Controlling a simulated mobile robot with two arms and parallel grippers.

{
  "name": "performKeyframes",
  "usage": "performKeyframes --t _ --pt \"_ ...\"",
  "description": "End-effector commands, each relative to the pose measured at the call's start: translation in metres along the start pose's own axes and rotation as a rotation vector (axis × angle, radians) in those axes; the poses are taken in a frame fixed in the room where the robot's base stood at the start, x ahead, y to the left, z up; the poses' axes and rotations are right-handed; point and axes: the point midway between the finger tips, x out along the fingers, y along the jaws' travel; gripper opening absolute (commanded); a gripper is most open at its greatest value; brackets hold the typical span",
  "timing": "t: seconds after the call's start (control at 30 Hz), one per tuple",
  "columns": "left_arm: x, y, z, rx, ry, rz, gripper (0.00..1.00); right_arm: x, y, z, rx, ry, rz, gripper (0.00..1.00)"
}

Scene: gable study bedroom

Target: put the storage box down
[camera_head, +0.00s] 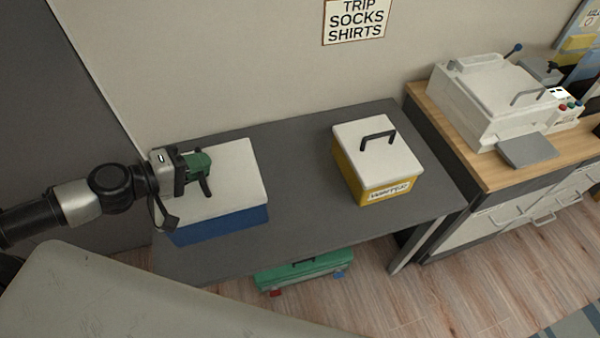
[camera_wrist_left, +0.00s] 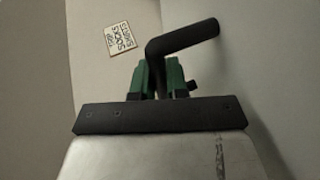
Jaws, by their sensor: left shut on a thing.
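A blue storage box (camera_head: 222,224) with a white lid is at the left part of the dark grey table (camera_head: 310,230). My left gripper (camera_head: 205,172), with green fingers, is over the lid and shut on the box's black handle. The left wrist view shows the dark bent handle (camera_wrist_left: 185,38) between the green fingers (camera_wrist_left: 158,78). The box looks level and at the tabletop; whether its base touches the table I cannot tell. My right gripper is not in view.
A yellow box (camera_head: 375,165) with a white lid and a label stands on the table's right part, with bare tabletop between the boxes. A green case (camera_head: 305,268) is on the floor below. A white machine (camera_head: 495,95) stands on the wooden counter at right.

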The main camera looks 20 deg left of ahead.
Motion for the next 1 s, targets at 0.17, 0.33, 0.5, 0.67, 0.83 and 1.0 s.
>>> performKeyframes --t 0.17,0.33,0.5,0.67,0.83,1.0 --pt "-0.002 0.004 -0.003 0.009 -0.023 0.005 0.00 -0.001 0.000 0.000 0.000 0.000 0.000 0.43" --pt "0.003 0.001 -0.007 0.011 -0.023 0.008 0.00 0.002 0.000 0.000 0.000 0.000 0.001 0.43" --pt "0.016 -0.005 -0.018 0.013 -0.022 0.009 0.00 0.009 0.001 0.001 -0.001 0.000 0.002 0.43" --pt "0.028 -0.010 -0.030 0.011 -0.019 0.009 0.00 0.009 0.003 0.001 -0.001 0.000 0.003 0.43" --pt "0.043 -0.017 -0.043 0.010 -0.019 0.010 0.00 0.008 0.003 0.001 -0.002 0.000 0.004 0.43" --pt "0.062 -0.025 -0.058 0.010 -0.019 0.010 0.00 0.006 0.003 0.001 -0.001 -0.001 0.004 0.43"
